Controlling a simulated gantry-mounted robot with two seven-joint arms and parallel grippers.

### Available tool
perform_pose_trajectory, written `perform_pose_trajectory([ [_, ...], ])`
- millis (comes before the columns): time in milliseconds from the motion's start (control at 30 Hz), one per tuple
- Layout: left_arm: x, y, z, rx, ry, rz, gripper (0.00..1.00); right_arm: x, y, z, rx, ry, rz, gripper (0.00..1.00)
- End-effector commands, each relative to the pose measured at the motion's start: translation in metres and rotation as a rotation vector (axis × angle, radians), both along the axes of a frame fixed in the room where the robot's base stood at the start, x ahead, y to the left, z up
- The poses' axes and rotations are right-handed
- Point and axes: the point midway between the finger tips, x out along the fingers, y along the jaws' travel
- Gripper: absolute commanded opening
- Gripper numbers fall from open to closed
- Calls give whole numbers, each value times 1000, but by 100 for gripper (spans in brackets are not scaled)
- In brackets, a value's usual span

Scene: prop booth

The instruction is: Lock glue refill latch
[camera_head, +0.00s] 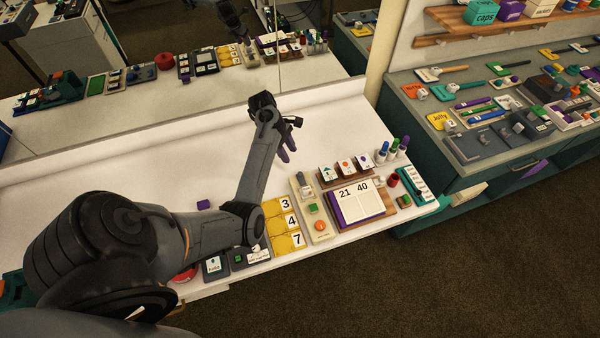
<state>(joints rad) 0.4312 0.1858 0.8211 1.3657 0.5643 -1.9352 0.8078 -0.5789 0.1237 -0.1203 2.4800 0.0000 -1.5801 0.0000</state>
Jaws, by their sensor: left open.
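I cannot make out a label that marks the glue refill latch. A narrow beige panel (323,237) on the white counter carries a grey metal fitting, a green block and an orange round knob. Whether the grey fitting is the latch, and whether it is locked, is too small to tell. My left gripper (287,151) is open and empty near the back of the counter. It is up and behind the beige panel, apart from it. My right gripper is not in view.
Right of the panel stand a purple-edged number book (361,203), picture cards (346,167) and upright markers (393,149). Left of it are yellow number cards (279,226) and a small purple block (204,204). A mirror (190,70) backs the counter. The counter's back strip is mostly clear.

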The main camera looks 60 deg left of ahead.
Motion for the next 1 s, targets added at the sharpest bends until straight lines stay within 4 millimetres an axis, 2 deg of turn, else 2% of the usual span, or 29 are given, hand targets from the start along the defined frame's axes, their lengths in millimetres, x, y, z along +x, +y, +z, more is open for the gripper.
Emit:
perform_pose_trajectory([
  [533,17,-27,-76,-2,1,-3,44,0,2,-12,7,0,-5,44],
  [733,20,-31,-88,1,0,-3,44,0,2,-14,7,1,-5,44],
  [1000,21,-32,-91,1,0,-3,44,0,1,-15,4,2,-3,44],
])
